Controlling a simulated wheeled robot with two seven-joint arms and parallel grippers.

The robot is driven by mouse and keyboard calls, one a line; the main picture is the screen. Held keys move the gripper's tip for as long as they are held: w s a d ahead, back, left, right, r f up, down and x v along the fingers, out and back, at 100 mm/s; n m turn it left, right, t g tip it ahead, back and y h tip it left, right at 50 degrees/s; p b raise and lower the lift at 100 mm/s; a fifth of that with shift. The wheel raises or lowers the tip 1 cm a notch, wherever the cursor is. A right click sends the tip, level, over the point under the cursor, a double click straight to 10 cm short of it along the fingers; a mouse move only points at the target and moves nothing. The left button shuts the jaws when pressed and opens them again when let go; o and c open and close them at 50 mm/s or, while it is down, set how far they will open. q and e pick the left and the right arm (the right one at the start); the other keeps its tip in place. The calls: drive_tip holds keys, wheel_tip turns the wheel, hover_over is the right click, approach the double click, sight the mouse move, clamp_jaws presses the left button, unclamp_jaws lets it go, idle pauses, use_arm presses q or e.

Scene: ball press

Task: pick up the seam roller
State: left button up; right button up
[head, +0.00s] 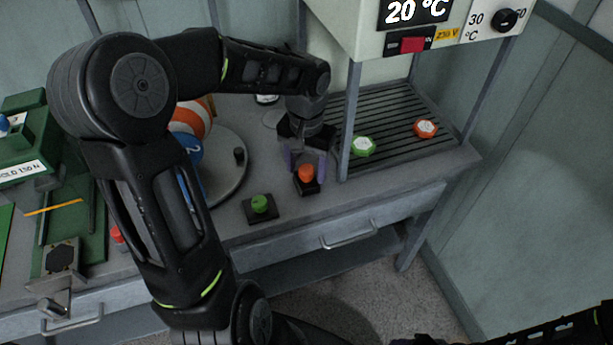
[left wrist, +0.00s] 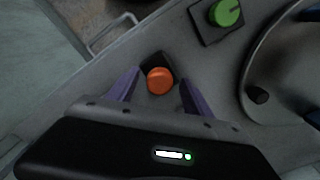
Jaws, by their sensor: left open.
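An orange knob on a black base (head: 306,172) stands near the front edge of the grey bench; it also shows in the left wrist view (left wrist: 160,80). I cannot tell for certain whether it is the seam roller, and no other thing clearly looks like one. My left gripper (head: 307,163) is open above it, pointing down. In the left wrist view its two purple fingers (left wrist: 158,84) lie on either side of the knob, with gaps visible, so it holds nothing.
A round turntable (head: 232,180) carries an orange, white and blue ball (head: 190,118).

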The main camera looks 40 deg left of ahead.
use_arm(q)
drive_tip(key=shift+f, duration=0.4)
clamp_jaws()
idle(0.8)
